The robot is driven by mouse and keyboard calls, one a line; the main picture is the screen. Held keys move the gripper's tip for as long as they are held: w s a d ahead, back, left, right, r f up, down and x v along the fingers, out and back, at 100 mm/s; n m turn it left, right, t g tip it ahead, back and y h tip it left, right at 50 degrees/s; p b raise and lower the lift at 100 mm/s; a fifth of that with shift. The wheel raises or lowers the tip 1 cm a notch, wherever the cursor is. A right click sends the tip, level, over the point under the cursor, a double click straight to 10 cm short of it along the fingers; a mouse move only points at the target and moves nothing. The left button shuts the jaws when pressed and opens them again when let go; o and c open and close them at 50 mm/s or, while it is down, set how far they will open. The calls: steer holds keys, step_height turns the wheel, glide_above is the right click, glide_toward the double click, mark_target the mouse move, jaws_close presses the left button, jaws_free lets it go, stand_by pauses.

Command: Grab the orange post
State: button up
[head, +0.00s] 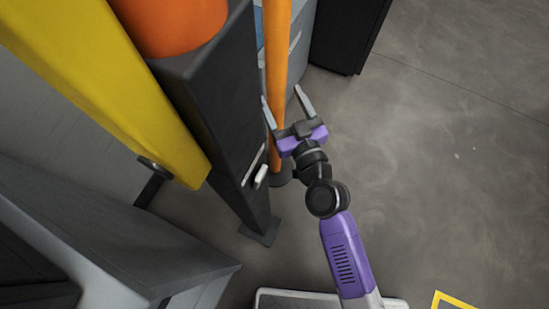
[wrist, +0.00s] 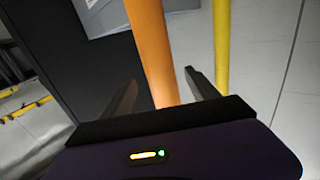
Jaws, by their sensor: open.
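The orange post (head: 277,60) is a slim upright pole standing on the floor with a dark base, just left of my gripper in the head view. My gripper (head: 286,93) is open and empty, its two fingers pointing up the picture beside the post. In the wrist view the orange post (wrist: 150,50) rises between the two spread fingers of my gripper (wrist: 158,90). Its lower part is hidden behind the gripper body there. I cannot tell whether either finger touches it.
A dark cabinet-like column (head: 225,110) stands close left of the post. A thick yellow beam (head: 110,85) and a grey bench (head: 110,235) are farther left. A yellow pole (wrist: 221,45) shows right of the post in the wrist view. The floor (head: 440,150) to the right is clear.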

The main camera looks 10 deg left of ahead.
steer(key=x, duration=0.4)
steer(key=shift+a, duration=0.1)
jaws_close()
steer(key=shift+w+r+p, duration=0.1)
steer(key=shift+r+p, duration=0.2)
steer(key=shift+r, duration=0.05)
